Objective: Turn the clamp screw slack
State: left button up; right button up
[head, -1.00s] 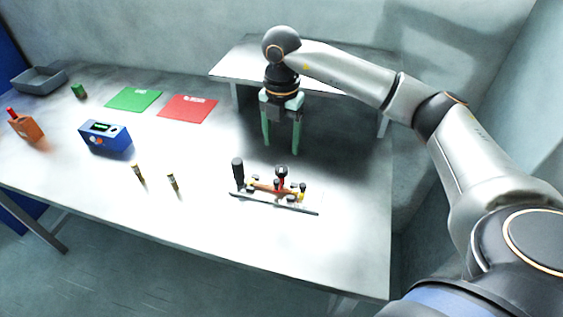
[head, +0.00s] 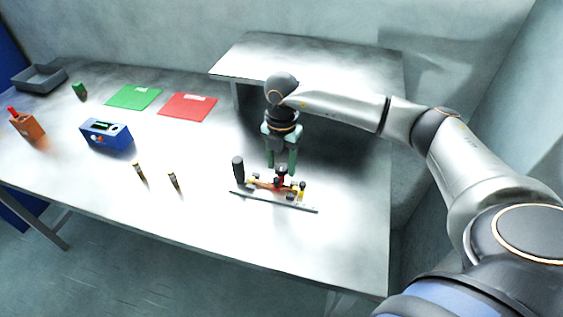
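The clamp fixture (head: 262,199) lies on the table at the centre right, with a long thin grey bar along its front. The likely clamp screw is a small upright part with a black knob (head: 281,170) and red below it, near the fixture's middle. A thick black upright handle (head: 238,168) stands at its left end, and a small yellow part shows at its right. My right gripper (head: 281,171) points down over the fixture. Its two green fingers are apart, one on each side of the knob; contact is too small to tell. My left gripper is not in view.
Two small dark-and-yellow cylinders (head: 173,181) stand left of the fixture. A blue box (head: 105,135), an orange bottle-like object (head: 27,126), green (head: 133,96) and red (head: 187,107) mats, a green block (head: 79,90) and a grey tray (head: 56,79) lie farther left. The table front is clear.

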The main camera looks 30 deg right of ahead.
grip_shut()
